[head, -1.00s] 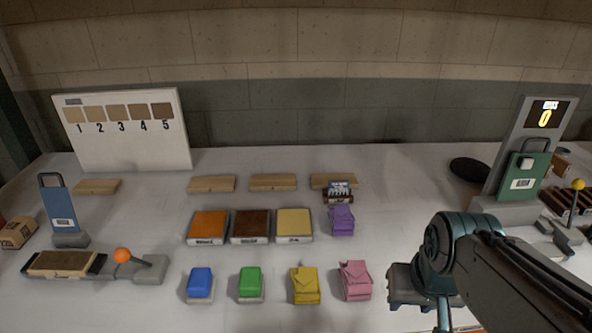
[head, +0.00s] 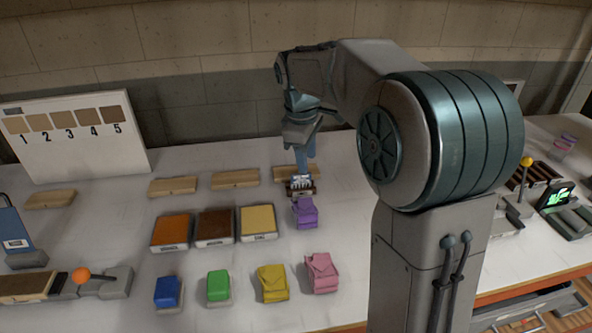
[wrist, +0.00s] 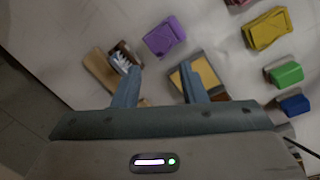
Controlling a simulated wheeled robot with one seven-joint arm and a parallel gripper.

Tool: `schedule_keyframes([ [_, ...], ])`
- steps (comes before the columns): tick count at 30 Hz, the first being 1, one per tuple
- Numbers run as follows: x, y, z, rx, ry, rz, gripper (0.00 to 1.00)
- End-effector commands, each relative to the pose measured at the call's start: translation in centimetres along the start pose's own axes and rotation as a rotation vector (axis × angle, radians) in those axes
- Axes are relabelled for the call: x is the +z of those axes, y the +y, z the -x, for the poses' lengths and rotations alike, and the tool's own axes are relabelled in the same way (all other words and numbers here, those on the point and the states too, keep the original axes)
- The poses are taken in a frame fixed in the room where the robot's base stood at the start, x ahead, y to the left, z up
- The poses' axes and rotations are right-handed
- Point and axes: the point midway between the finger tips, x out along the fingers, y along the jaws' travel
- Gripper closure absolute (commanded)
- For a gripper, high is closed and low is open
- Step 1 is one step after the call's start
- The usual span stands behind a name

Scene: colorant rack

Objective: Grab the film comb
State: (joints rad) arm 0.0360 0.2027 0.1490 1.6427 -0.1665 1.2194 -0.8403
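What looks like the film comb (head: 300,185) is a small brown block with white teeth and some blue on top. It sits on the white table in front of a wooden block and behind a purple packet. It also shows in the wrist view (wrist: 122,58), close to the tip of the left finger. My gripper (wrist: 160,68) is open, its two fingers well apart with nothing between them. In the head view my gripper (head: 304,150) hangs above the comb from behind and partly overlaps it. Whether a finger touches the comb I cannot tell.
The purple packet (head: 305,212) stands just in front of the comb, and a wooden block (head: 284,174) lies just behind. Orange, brown and yellow (head: 258,222) pads lie to the left. Blue, green, yellow and pink (head: 321,273) items line the front. My arm covers the right side.

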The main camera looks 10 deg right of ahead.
Motion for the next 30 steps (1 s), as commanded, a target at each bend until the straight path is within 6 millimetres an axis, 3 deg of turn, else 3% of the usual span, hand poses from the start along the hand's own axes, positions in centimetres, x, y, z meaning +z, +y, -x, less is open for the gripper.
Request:
schedule_keyframes([
  [1,-1.3,1.7,-0.2,-0.012,-0.008,0.070,0.62],
  [6,-4.4,6.2,-1.6,-0.044,-0.027,0.305,0.62],
  [12,-6.5,9.7,-3.5,-0.079,-0.033,0.495,0.62],
  [20,-7.1,10.9,-5.3,-0.095,-0.032,0.577,0.62],
  [30,-6.8,10.4,-11.5,-0.095,-0.033,0.577,0.62],
])
